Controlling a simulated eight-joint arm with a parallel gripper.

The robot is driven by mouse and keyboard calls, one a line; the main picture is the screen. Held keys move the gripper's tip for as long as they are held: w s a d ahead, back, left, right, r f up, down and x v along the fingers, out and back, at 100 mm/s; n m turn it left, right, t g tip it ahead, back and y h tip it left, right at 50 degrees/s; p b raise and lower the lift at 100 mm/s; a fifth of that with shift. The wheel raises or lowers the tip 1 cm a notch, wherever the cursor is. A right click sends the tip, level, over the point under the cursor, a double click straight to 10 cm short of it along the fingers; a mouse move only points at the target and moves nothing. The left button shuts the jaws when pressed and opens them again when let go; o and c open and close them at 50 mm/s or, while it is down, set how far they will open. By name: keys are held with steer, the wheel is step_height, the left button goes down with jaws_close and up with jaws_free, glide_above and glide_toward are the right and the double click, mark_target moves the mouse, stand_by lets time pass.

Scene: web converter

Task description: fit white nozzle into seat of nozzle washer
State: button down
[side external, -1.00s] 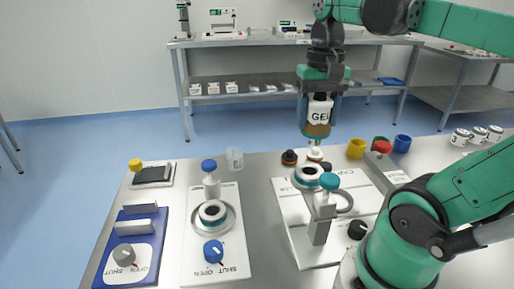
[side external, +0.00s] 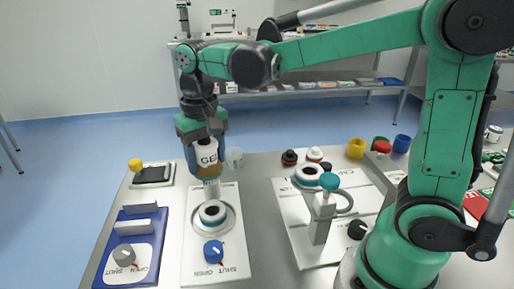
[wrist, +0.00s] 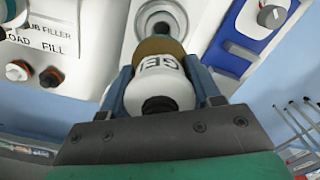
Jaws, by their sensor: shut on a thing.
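My gripper (side external: 205,150) is shut on a white bottle marked "GEL" (side external: 206,155) with a brown lower band, held upright with its end down. It also shows in the wrist view (wrist: 160,70), between the two fingers. In the side view a pale part shows below the bottle, above the washer; I cannot tell how much is the white nozzle and how much is the washer's post behind. The nozzle washer is a white panel (side external: 230,262) with a round seat (side external: 212,213) and a blue knob (side external: 214,250). The bottle's end is above and behind the seat; contact is unclear.
A blue panel (side external: 100,265) with a grey knob lies left of the washer. To the right stand the white filler panel (side external: 300,240) and its teal-topped post (side external: 329,181). Black and white fittings and coloured cups (side external: 356,148) sit behind it.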

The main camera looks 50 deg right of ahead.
mark_target(208, 183)
steer(key=shift+a+f, duration=0.15)
steer(key=shift+a, duration=0.1)
steer(key=shift+f, duration=2.75)
steer(key=shift+f, duration=1.9)
steer(key=shift+c, duration=0.5)
jaws_free()
steer(key=shift+r, duration=0.1)
